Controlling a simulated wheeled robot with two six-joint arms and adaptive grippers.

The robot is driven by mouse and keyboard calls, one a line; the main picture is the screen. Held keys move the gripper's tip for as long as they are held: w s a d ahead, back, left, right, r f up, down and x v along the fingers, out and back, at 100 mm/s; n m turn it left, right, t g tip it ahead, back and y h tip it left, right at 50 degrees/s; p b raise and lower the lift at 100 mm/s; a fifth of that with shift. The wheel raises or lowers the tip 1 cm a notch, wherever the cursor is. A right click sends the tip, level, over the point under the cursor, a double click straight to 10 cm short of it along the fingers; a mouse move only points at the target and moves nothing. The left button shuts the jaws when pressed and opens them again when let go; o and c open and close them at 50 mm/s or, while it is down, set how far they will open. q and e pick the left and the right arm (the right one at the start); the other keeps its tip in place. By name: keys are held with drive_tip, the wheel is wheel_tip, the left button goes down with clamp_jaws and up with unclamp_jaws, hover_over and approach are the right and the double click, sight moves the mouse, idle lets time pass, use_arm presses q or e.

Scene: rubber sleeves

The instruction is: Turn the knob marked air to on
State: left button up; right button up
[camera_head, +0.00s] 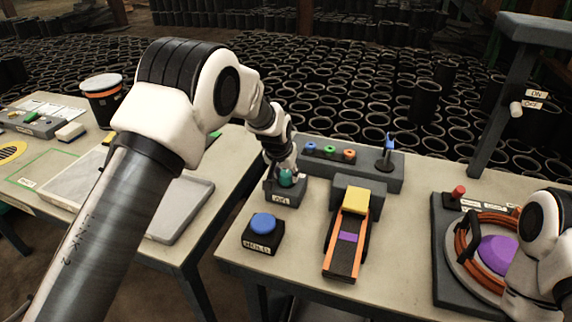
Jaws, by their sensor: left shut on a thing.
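A teal knob (286,178) sits on a small dark box (285,194) at the back left of the right table. The box has a small white label on its front that I cannot read for certain. My left gripper (283,167) comes down from above and is shut on the teal knob. Its fingers hide part of the knob, so I cannot tell which way it is turned. My right arm shows at the lower right edge, but its fingertips are not visible.
A box with a blue button (263,222) stands in front of the knob box. Right of it are an orange-sided ramp (347,240) and a grey block with coloured rings (350,168). A post (502,110) carries ON and OFF labels and a white lever (516,109).

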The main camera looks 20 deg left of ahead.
use_arm(q)
drive_tip(key=shift+m, duration=0.5)
drive_tip(key=shift+a+f+m+h+b, duration=0.1)
drive_tip(key=shift+f+m+h+b, duration=0.15)
drive_tip(key=shift+m+h+b, duration=0.5)
drive_tip(key=m+b, duration=0.1)
drive_tip(key=m, duration=0.1)
drive_tip(key=shift+m+g+h, duration=0.25)
drive_tip(key=shift+m+g, duration=0.05)
drive_tip(key=shift+m, duration=0.05)
drive_tip(key=shift+r+m+g+h+b, duration=0.1)
drive_tip(key=shift+m+g+h+b, duration=0.2)
drive_tip(key=shift+m+b, duration=0.7)
use_arm(e)
drive_tip(key=shift+f, duration=1.9)
use_arm(q)
drive_tip(key=o, duration=1.1)
drive_tip(key=shift+w, duration=0.1)
drive_tip(key=shift+o, duration=0.2)
